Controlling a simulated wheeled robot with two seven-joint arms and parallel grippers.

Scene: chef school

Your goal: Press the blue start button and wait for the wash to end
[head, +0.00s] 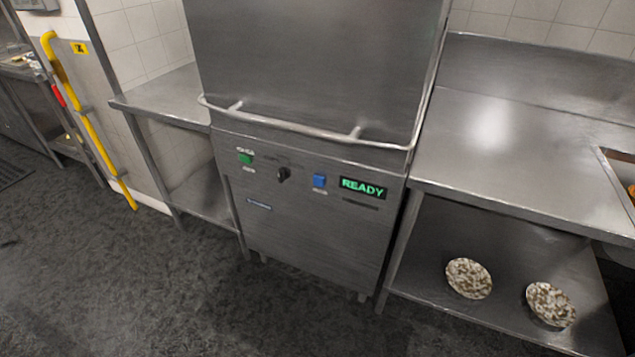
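A steel hood-type dishwasher (310,230) stands in the middle of the head view. Its hood (315,60) is down, with a bar handle (300,132) across the front. On its front panel are a green button (246,158) at the left, a black knob (283,174), and a blue start button (320,181) right of the knob. Right of the blue button a display (363,188) reads READY in green. Neither of my grippers is in view.
A smaller steel table (165,95) stands on the left. The dark floor in front (190,310) is clear.

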